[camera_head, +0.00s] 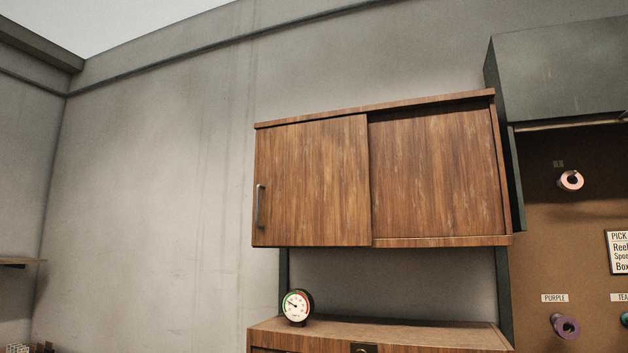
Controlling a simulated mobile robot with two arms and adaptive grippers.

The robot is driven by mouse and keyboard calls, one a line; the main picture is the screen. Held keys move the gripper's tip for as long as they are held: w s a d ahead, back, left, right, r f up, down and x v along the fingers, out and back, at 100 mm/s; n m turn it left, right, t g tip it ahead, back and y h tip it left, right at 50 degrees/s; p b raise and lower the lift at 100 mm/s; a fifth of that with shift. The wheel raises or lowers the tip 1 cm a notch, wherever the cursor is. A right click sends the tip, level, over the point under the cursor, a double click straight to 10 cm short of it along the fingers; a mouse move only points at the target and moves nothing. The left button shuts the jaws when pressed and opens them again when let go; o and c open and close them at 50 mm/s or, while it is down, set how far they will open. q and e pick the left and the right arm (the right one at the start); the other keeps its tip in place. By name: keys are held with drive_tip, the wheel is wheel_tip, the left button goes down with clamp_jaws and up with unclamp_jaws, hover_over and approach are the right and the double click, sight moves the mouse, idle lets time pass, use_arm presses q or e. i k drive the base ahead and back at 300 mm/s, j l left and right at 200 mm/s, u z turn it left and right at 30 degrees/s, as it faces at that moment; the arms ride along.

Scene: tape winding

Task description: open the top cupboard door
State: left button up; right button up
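The top cupboard (440,242) is a wooden wall unit in the middle of the head view, above a lower wooden cabinet. Its left door (315,185) is a sliding panel with a vertical metal handle (260,206) near its left edge. This panel sits in front of the right panel (436,172), overlapping its left edge. Both panels together cover the front, so the inside is hidden. Neither of my grippers shows in this view.
A round gauge (297,306) stands on the lower cabinet's top (400,334). A dark cabinet (563,75) and a brown pegboard (560,237) with tape reels are to the right. The wall (165,200) left of the cupboard is bare. A small shelf (22,262) is at far left.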

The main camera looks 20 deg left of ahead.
sight(311, 187)
drive_tip(key=i+j, duration=0.15)
drive_tip(key=j, duration=0.2)
drive_tip(key=i+j+z, duration=0.15)
drive_tip(key=j, duration=0.25)
drive_tip(key=i+j, duration=0.1)
drive_tip(key=j, duration=0.25)
